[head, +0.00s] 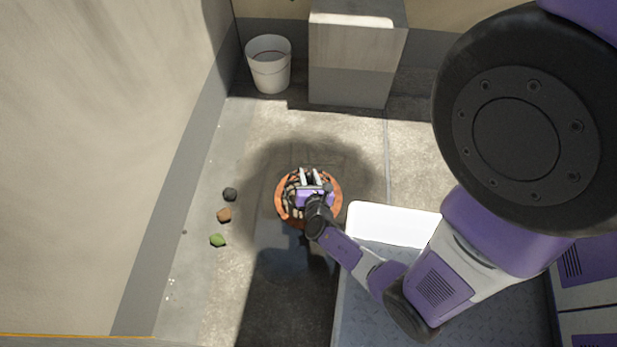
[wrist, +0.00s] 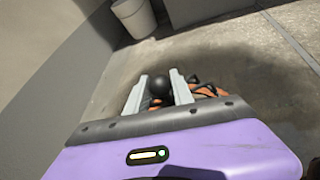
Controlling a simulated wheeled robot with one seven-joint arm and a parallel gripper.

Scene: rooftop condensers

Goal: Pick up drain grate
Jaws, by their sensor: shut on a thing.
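The drain grate (head: 337,192) is a round, orange-brown disc with dark slots, low over the floor in the middle of the head view. My gripper (head: 307,177) is over it and covers much of it. In the wrist view, my gripper (wrist: 160,85) has its two pale fingers on either side of a dark round knob, with orange parts of the grate (wrist: 205,90) beside and below them. The gripper is shut on the grate. I cannot tell whether the grate touches the floor.
A white bucket (head: 269,68) and a grey box-shaped block (head: 352,60) stand by the back wall. A dark stone (head: 230,194), a brown lump (head: 223,215) and a green piece (head: 217,240) lie left of the grate. A white panel (head: 392,225) is to its right.

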